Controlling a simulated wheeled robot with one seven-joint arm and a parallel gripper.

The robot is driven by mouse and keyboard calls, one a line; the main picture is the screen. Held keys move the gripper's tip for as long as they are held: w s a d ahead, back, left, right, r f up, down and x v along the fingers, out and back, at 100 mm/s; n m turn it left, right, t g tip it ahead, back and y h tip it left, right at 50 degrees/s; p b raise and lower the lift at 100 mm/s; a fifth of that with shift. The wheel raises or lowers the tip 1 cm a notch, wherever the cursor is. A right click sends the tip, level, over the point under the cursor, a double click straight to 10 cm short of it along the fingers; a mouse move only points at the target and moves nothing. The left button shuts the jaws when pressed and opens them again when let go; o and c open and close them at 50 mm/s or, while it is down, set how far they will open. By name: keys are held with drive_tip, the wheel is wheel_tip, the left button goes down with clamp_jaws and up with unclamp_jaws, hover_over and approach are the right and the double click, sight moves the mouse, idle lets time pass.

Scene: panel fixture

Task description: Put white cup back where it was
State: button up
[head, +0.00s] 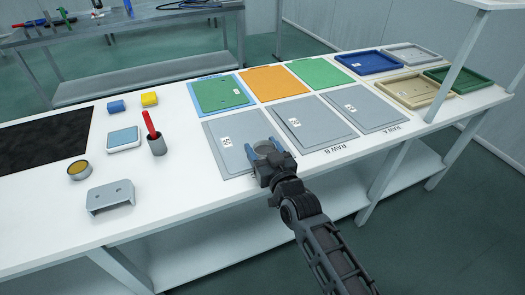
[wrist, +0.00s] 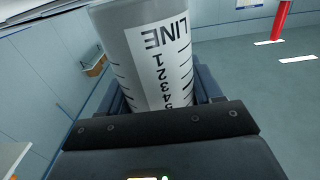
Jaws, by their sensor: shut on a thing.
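The white cup (wrist: 155,55) fills the top middle of the wrist view. It looks pale grey-white, with a printed label reading LINE, numbers and dark tick marks, upside down in that view. My gripper (head: 266,151) is shut on it, with a blue finger on either side. In the head view the cup (head: 265,147) shows as a small greyish shape between the fingers. It is over the front left grey panel (head: 226,153), near the panel's right edge. I cannot tell whether the cup touches anything below. The fingers and wrist hide its lower part.
Grey panels (head: 312,126), an orange panel (head: 274,83) and green panels lie around the gripper. Trays (head: 413,92) stand at the right by a shelf post.

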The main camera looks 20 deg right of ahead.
drive_tip(key=shift+f, duration=0.1)
drive_tip(key=shift+f+b, duration=0.2)
drive_tip(key=shift+b, duration=0.2)
drive_tip(key=o, duration=1.2)
drive_tip(key=shift+c, duration=0.2)
drive_tip(key=shift+r, duration=0.15)
drive_tip(key=shift+r+p, duration=0.3)
drive_tip(key=shift+p, duration=0.15)
drive_tip(key=s+p, duration=0.1)
drive_tip(key=s, duration=1.1)
drive_tip(key=shift+s+f, duration=0.15)
